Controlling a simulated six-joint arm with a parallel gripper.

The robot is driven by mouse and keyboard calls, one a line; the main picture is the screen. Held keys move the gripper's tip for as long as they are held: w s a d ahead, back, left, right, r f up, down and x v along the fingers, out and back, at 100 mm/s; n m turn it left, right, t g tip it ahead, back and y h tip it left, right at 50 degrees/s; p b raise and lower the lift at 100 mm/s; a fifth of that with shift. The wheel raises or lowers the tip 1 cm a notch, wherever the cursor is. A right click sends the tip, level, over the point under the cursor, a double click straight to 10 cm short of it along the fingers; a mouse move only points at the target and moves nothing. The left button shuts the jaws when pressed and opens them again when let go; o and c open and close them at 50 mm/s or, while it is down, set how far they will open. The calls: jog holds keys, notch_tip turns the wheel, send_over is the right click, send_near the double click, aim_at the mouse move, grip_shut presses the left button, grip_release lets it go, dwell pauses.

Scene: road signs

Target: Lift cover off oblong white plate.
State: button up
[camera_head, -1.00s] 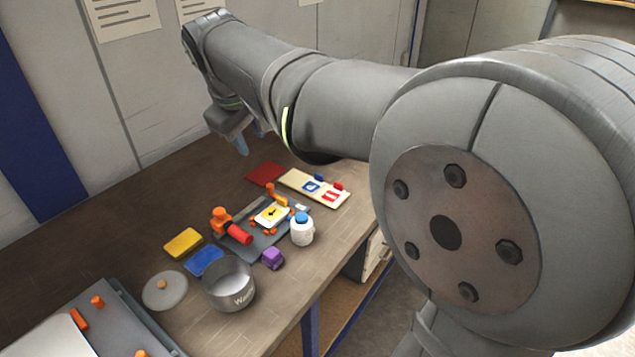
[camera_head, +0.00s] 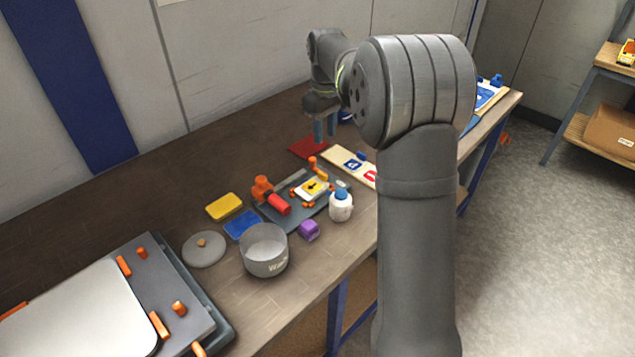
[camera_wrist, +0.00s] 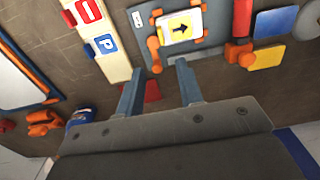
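The oblong off-white plate (camera_head: 342,159) lies on the bench, partly behind my arm in the head view. It carries a blue "P" sign and a red sign, with a small blue knob and a red knob along one edge. In the wrist view the plate (camera_wrist: 107,62) is left of my fingers. I cannot tell which part is its cover. My gripper (camera_head: 325,141) points down left of the plate's far end, beside a flat red piece (camera_head: 306,148). In the wrist view my gripper (camera_wrist: 160,68) is open and empty, with the red piece showing between the fingers.
A grey tray (camera_head: 262,212) holds a yellow arrow sign and orange and red parts. A white bottle (camera_head: 341,208), purple block (camera_head: 309,230), grey pot (camera_head: 264,255), round lid (camera_head: 204,251) and yellow block (camera_head: 224,207) stand nearby. The bench by the wall is clear.

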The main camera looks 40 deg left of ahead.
send_over(326, 176)
jog(key=f, duration=0.5)
jog(key=a+f, duration=0.1)
jog(key=f, duration=0.2)
jog(key=shift+f, duration=0.25)
jog(key=shift+d+f, duration=0.2)
jog(key=shift+f, duration=1.1)
jog(key=shift+d+f, duration=0.2)
jog(key=shift+f, duration=1.1)
grip_shut()
